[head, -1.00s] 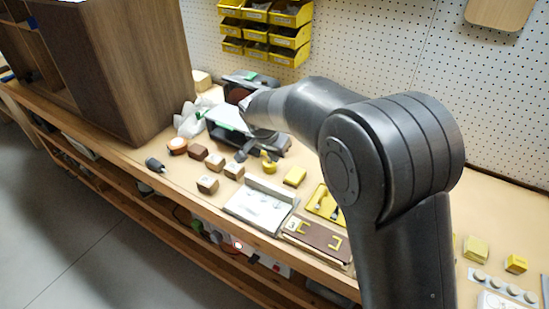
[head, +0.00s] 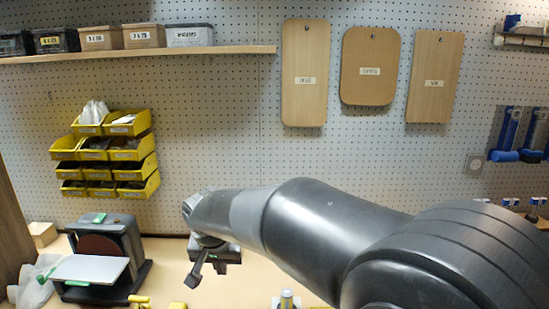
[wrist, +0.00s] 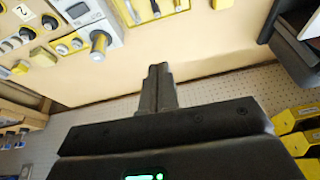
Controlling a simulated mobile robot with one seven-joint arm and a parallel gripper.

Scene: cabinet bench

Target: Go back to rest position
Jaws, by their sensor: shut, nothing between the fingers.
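My gripper (head: 196,272) hangs at the end of my arm in the head view, above the bench top to the right of a black sander-like machine. In the wrist view my gripper (wrist: 158,72) shows its two fingers pressed together, with nothing between them. The fingers point over the bare bench top (wrist: 100,80) and look clear of the objects around them.
The black machine (head: 105,240) with a grey plate stands left of my gripper. Yellow bins (head: 105,155) hang on the pegboard behind. A shelf (head: 140,53) with boxes and wooden boards (head: 370,65) are higher up. A cabinet side (head: 12,235) stands at far left.

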